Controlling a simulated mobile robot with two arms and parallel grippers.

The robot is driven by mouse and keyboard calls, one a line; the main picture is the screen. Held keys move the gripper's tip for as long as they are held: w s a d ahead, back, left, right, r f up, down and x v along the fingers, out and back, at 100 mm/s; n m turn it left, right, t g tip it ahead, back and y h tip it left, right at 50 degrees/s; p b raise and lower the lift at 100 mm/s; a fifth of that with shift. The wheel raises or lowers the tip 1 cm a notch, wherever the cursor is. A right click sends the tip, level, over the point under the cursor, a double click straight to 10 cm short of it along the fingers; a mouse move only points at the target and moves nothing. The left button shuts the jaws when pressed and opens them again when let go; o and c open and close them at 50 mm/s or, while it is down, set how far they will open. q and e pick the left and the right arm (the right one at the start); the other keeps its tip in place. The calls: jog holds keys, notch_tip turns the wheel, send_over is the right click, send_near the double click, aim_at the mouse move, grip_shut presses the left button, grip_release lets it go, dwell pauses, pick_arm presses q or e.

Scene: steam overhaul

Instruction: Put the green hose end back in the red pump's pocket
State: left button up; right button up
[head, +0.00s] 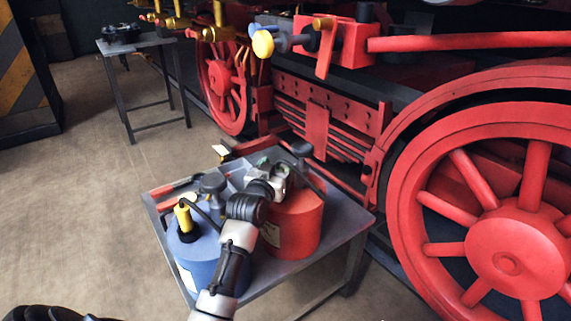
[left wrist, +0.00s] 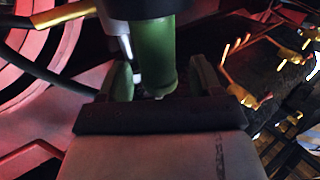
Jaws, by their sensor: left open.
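The red pump (head: 300,228) stands on a small grey table, with my left gripper (head: 277,176) over its top. In the left wrist view the green hose end (left wrist: 155,52) stands between the two fingers of my left gripper (left wrist: 163,78). In the head view my gripper and wrist hide most of the hose end and the pump's pocket. My right gripper is not in view.
A blue pump (head: 196,256) with a yellow hose end (head: 184,214) stands left of my forearm on the same table (head: 325,262). Red-handled tools (head: 178,188) lie behind it. The locomotive's red wheel (head: 505,255) is close on the right. Open floor lies left.

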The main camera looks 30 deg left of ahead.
pick_arm(q)
jog(key=shift+r, duration=0.45)
jog(key=r, duration=0.2)
jog(key=r+p, duration=0.1)
jog(key=r, duration=0.1)
jog(key=shift+d+p, duration=0.3)
jog(key=shift+d, duration=0.1)
jog(key=d+r+p, duration=0.2)
jog(key=d+r, duration=0.4)
jog(key=d, duration=0.5)
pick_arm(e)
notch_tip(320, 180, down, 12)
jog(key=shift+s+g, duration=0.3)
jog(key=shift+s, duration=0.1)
